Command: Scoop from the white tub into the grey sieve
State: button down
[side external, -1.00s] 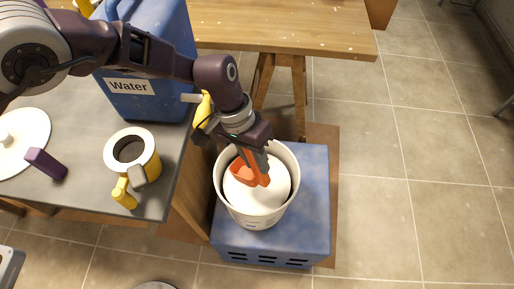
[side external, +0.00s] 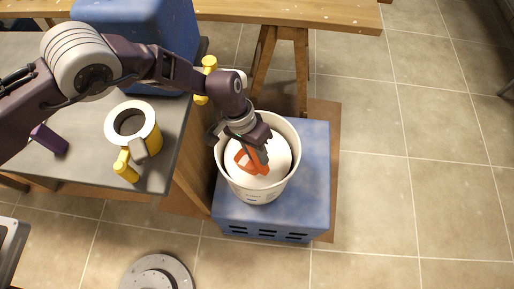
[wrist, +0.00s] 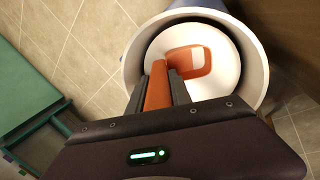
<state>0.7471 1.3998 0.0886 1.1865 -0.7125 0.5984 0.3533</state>
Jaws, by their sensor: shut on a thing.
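The white tub (side external: 222,150) stands on a blue crate, with a white surface (side external: 277,163) inside it. My gripper (side external: 262,152) reaches down into the tub and is shut on the handle of an orange scoop (side external: 245,160). The wrist view shows the orange handle (wrist: 157,88) between the fingers of my gripper (wrist: 163,85). The scoop's head (wrist: 188,61) lies against the white contents, with some white showing inside it. How deep the head sits is hard to tell. I cannot make out a grey sieve for certain in these frames.
The blue crate (side external: 312,190) stands on the floor beside a grey-topped table (side external: 85,165). On that table are a yellow and white container (side external: 146,127), a purple block (side external: 50,139) and a blue water canister (side external: 150,30). A round grey base (side external: 157,275) is at the bottom edge.

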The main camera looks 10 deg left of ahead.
jog(key=shift+r+t+y, duration=0.25)
jog(key=shift+r+y, duration=0.25)
jog(key=shift+r, duration=1.7)
jog(key=shift+r+t+y, duration=0.3)
jog(key=shift+r+y, duration=0.2)
jog(key=shift+r, duration=1.65)
jog(key=shift+r+t+y, duration=0.25)
jog(key=shift+r+y, duration=0.25)
jog(key=shift+r, duration=1.7)
jog(key=c, duration=2)
grip_release()
grip_shut()
